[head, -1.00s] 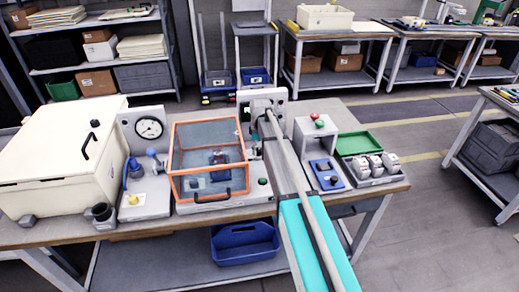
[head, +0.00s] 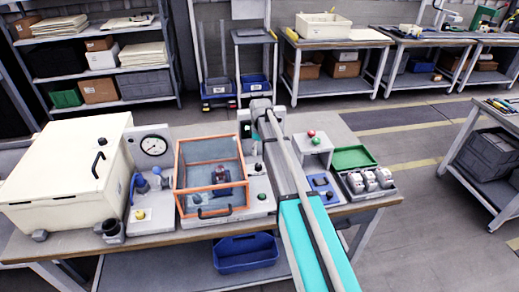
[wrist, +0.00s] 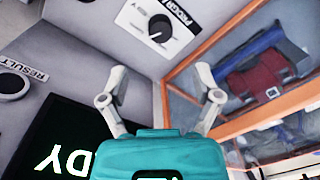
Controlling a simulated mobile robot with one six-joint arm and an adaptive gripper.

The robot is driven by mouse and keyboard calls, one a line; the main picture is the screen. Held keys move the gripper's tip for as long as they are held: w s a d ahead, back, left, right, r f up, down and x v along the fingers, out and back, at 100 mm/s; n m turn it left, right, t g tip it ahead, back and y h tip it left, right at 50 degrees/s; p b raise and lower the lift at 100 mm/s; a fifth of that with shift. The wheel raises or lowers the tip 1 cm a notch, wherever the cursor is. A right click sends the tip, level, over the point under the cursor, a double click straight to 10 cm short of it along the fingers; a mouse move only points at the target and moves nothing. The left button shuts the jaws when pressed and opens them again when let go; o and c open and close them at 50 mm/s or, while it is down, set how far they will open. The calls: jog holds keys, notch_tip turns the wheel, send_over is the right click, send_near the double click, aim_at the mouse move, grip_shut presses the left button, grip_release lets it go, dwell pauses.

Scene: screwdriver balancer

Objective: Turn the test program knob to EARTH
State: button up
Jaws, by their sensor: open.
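The test program knob (wrist: 160,27) is a dark knob on a white dial plate, with a partly visible "PROGR…" label beside it, at the top of the wrist view. In the head view my arm hides most of the tester panel (head: 244,115) and the gripper.
An orange-framed clear enclosure (wrist: 167,105) stands close on the right. In the head view a white chest (head: 60,180) and a pressure gauge (head: 153,145) stand left.

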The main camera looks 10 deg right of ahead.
jog(key=shift+r+p, duration=2.15)
jog(key=shift+r, duration=0.3)
jog(key=s+f+m+b, duration=0.3)
jog(key=s, duration=0.7)
jog(key=s+f+m+b, duration=0.3)
jog(key=s, duration=0.7)
jog(key=s+f+m+b, duration=0.2)
jog(key=s+f+b, duration=0.1)
jog(key=s, duration=0.7)
jog(key=shift+a+f+m, duration=0.15)
jog(key=shift+m, duration=0.25)
